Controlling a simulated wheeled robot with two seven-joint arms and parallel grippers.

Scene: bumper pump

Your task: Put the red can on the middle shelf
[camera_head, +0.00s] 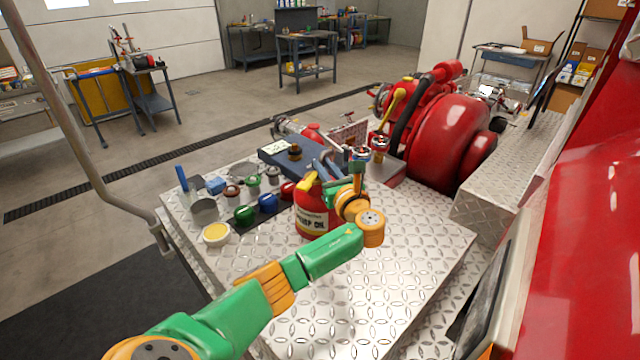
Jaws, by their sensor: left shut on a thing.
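The red can (313,223), labelled as pump oil and with a yellow part at its top, is upright at the middle of the diamond-plate deck. My green and orange left arm reaches in from the lower left. My left gripper (332,190) is shut on the red can near its top, with the fingers partly hidden by the wrist. I cannot tell whether the can's base touches the deck. A shelf rack (592,50) with boxes stands at the upper right, cut off by the picture edge. My right gripper is out of view.
Behind are a grey toolbox and a big red pump (452,140). The deck's front right is clear. A red vehicle body (585,230) borders the right.

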